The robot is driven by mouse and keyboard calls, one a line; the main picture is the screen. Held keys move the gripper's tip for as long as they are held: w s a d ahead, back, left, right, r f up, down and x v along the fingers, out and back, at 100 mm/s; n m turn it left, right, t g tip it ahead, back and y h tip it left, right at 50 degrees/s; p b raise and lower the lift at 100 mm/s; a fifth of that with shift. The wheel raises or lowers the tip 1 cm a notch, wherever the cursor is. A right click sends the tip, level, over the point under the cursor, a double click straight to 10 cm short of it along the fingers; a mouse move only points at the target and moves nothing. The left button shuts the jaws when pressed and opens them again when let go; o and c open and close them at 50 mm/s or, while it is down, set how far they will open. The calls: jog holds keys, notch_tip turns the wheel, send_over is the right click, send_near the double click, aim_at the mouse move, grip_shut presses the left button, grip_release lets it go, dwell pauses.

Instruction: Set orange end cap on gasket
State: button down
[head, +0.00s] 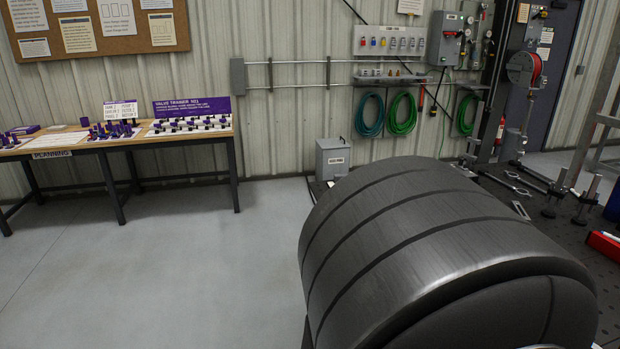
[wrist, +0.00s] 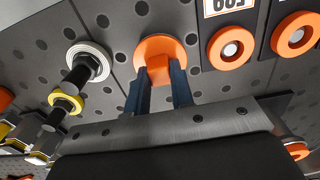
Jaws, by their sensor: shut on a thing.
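In the wrist view my gripper (wrist: 161,82) has its two dark blue fingers closed on the orange end cap (wrist: 160,47). The cap shows as a round orange disc with a block-like part between the fingers. It is in front of a dark perforated surface; I cannot tell whether it touches that surface. No gasket can be made out for sure; one may be hidden behind the cap. The gripper, the cap and any gasket do not show in the head view.
Orange rings with pale centres (wrist: 231,47) are at the right of the perforated surface (wrist: 205,85), by a white label (wrist: 228,7). At left are a dark fitting with a pale ring (wrist: 96,56) and a yellow ring (wrist: 65,101). A planning table (head: 150,137) stands far off.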

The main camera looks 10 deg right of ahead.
jog(key=shift+r, duration=2.35)
jog(key=w+d+r, duration=0.3)
jog(key=w+d, duration=0.5)
jog(key=w+d+r, duration=0.4)
jog(key=w+d, duration=0.5)
jog(key=shift+d+r, duration=0.2)
jog(key=shift+d, duration=0.05)
jog(key=shift+f, duration=0.2)
jog(key=shift+f, duration=0.25)
jog(key=shift+f, duration=1.45)
